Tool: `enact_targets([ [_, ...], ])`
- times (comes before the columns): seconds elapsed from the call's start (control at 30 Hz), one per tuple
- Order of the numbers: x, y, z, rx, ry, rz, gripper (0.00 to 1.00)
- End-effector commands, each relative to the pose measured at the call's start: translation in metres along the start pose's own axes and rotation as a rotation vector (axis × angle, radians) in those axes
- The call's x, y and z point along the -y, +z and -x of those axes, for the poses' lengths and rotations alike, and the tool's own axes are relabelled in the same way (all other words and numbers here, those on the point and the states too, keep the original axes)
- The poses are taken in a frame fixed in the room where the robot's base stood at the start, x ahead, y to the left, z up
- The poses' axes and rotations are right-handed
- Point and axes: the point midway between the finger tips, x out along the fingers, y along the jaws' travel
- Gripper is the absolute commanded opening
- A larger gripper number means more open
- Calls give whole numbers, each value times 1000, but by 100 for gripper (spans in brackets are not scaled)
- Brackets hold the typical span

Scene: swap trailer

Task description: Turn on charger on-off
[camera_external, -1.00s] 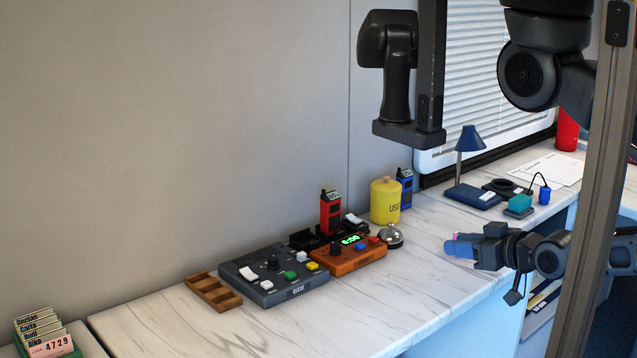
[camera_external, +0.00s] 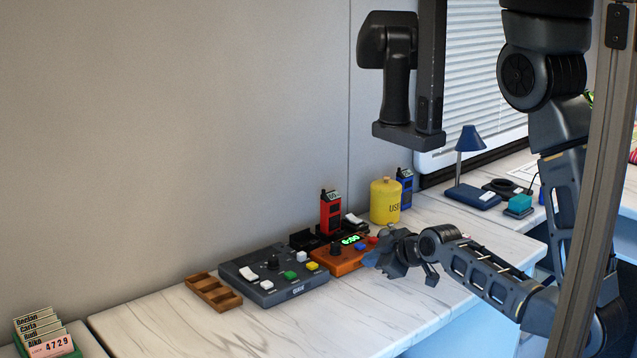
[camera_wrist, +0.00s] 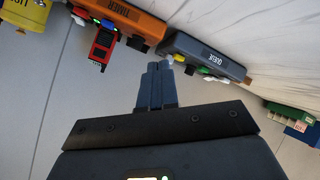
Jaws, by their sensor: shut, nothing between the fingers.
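The black charger (camera_external: 302,239) stands by the wall behind the orange timer box, with a red radio (camera_external: 331,212) upright in it. A white rocker switch (camera_external: 355,219) shows at its right end; which way it is set is too small to tell. The red radio also shows in the wrist view (camera_wrist: 102,46), left of my fingers. My gripper (camera_external: 374,263) is at the front right of the timer box, apart from the charger in the picture. In the wrist view its two fingers (camera_wrist: 157,84) are together and empty.
The orange timer box (camera_external: 342,260) and grey queue box (camera_external: 274,276) stand in front of the charger. A yellow canister (camera_external: 385,201) and blue radio (camera_external: 405,187) are to the right. A wooden tray (camera_external: 213,292) lies left. The counter's front left is clear.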

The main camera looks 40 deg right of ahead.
Motion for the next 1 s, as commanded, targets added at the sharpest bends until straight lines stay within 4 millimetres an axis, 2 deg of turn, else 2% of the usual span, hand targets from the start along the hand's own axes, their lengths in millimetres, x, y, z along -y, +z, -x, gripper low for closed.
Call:
enact_targets([
  [0.1,-18,-13,-31,13,-22,93,0],
  [0.3,-50,-32,-76,45,-80,259,0],
  [0.5,-84,-34,-112,110,-161,407,0],
  [0.77,-133,-33,-142,189,-277,565,0],
  [1.0,-195,-36,-155,257,-415,716,0],
])
